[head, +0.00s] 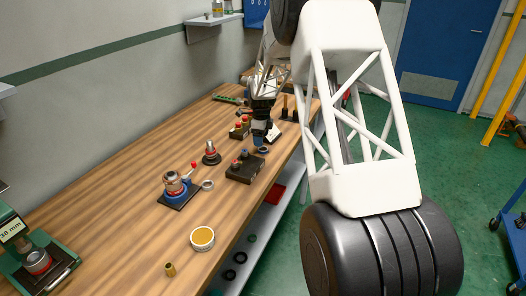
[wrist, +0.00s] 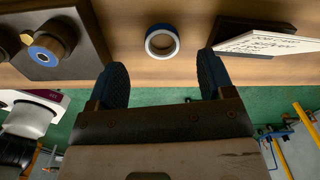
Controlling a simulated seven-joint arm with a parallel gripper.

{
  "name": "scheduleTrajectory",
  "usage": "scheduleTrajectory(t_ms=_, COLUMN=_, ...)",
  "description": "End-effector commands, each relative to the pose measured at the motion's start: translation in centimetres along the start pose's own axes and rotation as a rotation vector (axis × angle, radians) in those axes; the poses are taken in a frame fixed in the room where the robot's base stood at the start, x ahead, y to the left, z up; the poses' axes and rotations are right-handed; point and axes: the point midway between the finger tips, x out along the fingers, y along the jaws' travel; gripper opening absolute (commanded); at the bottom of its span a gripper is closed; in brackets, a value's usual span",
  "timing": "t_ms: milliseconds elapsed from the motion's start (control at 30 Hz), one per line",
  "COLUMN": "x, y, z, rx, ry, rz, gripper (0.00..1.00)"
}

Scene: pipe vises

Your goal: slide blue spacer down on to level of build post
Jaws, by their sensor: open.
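A blue ring with a pale inside, which looks like the blue spacer (wrist: 162,41), lies on the wooden table; in the head view it is a small blue ring (head: 263,149) below my gripper (head: 263,132). In the wrist view my gripper (wrist: 162,74) is open and empty, its two dark fingers to either side of the ring's line and apart from it. A short post on a round dark base, with red and grey parts (head: 211,152), stands left of my gripper; it may be the build post, but I cannot tell for sure.
A dark block with short pegs (head: 245,168) sits close by; a similar block shows in the wrist view (wrist: 75,62). A white card (wrist: 268,41) stands right of the ring. A blue vise (head: 177,188), a yellow-topped tin (head: 202,238) and a green gauge stand (head: 38,262) are nearer.

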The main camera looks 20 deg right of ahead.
Motion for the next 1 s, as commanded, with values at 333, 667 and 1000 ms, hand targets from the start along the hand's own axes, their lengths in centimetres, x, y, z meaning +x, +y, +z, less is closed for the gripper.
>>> scheduleTrajectory(t_ms=333, x=0.1, y=0.0, z=0.0, rx=0.0, ry=0.0, rz=-0.001, gripper=0.75)
scheduleTrajectory(t_ms=667, x=2.9, y=-0.1, z=-0.4, rx=0.0, ry=0.0, rz=0.0, gripper=0.75)
scheduleTrajectory(t_ms=1000, x=5.2, y=-0.1, z=-0.4, rx=0.0, ry=-0.001, rz=-0.002, gripper=0.75)
